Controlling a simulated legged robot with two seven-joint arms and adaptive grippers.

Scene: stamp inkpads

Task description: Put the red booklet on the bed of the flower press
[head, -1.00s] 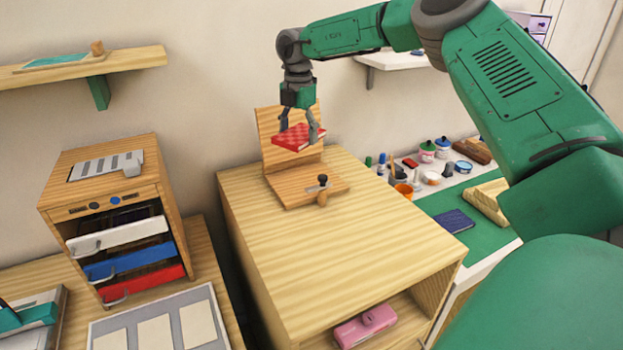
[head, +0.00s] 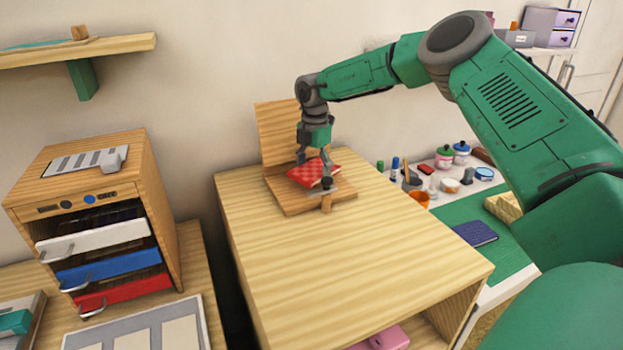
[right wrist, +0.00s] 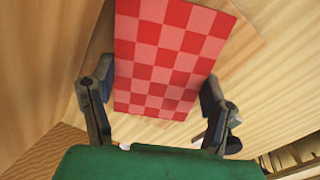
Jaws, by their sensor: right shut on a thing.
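The red checkered booklet (head: 308,173) is at the wooden flower press, low over its bed (head: 289,203). Whether it touches the bed I cannot tell. The press's lid (head: 280,130) stands upright behind, and a dark knob (head: 326,183) is at the bed's front. My right gripper (head: 315,160) is above the bed, shut on the booklet. In the right wrist view the booklet (right wrist: 168,60) lies between the two fingers of my gripper (right wrist: 157,92). My left gripper is not in view.
The press stands at the back of a wooden cabinet (head: 350,255) whose front top is clear. A drawer unit (head: 90,165) is at the left. Paint pots and a dark blue booklet (head: 475,233) are at the right.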

